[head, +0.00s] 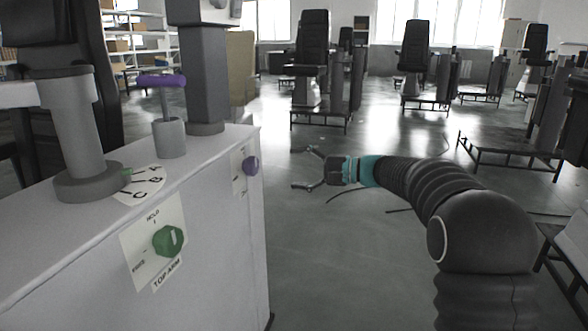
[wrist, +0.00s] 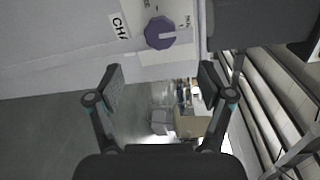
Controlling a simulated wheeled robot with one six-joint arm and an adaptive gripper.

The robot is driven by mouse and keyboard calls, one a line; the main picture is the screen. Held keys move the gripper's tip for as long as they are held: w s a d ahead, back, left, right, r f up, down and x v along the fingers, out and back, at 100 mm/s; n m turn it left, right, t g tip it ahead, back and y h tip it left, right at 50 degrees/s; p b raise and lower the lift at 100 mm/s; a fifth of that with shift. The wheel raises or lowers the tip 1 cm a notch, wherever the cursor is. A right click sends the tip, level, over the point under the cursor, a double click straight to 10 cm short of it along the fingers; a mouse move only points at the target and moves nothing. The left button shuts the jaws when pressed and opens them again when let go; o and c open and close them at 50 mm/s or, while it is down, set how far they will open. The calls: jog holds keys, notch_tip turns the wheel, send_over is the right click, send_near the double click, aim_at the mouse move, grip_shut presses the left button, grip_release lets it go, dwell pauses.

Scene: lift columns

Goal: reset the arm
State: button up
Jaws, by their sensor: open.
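My gripper (head: 299,169) is open and empty in the head view, held in the air to the right of the white control cabinet (head: 215,255). My dark arm reaches in from the right side with a teal band near the wrist. In the wrist view my gripper (wrist: 160,80) shows both fingers spread apart with nothing between them. A purple knob (wrist: 160,33) on the cabinet's side panel lies beyond the fingertips; it also shows in the head view (head: 251,166), to the left of my gripper and apart from it.
The cabinet carries a green knob (head: 168,240), a purple-topped lever (head: 172,82) and a grey column (head: 78,140). Black chairs (head: 312,45) on lift columns with low metal frames (head: 508,157) stand farther back. The grey floor (head: 340,260) below my gripper is clear.

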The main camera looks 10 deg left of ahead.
jog(key=s+d+f+h, duration=0.4)
jog(key=s+f, duration=0.1)
jog(key=f, duration=0.2)
jog(key=s+d+f+h, duration=0.3)
jog(key=s+f, duration=0.1)
jog(key=f, duration=0.4)
jog(key=s+d+r+n+t+h+p, duration=0.1)
jog(key=s+d+h, duration=0.4)
jog(key=s+d, duration=0.7)
jog(key=s+d+r+n+t+h+p, duration=0.1)
jog(key=s+d+r+t+h, duration=0.2)
jog(key=s+d, duration=0.9)
jog(key=s+h, duration=0.2)
jog(key=s, duration=0.4)
jog(key=shift+s+r+n, duration=0.3)
jog(key=shift+s+n, duration=0.05)
jog(key=shift+n, duration=0.05)
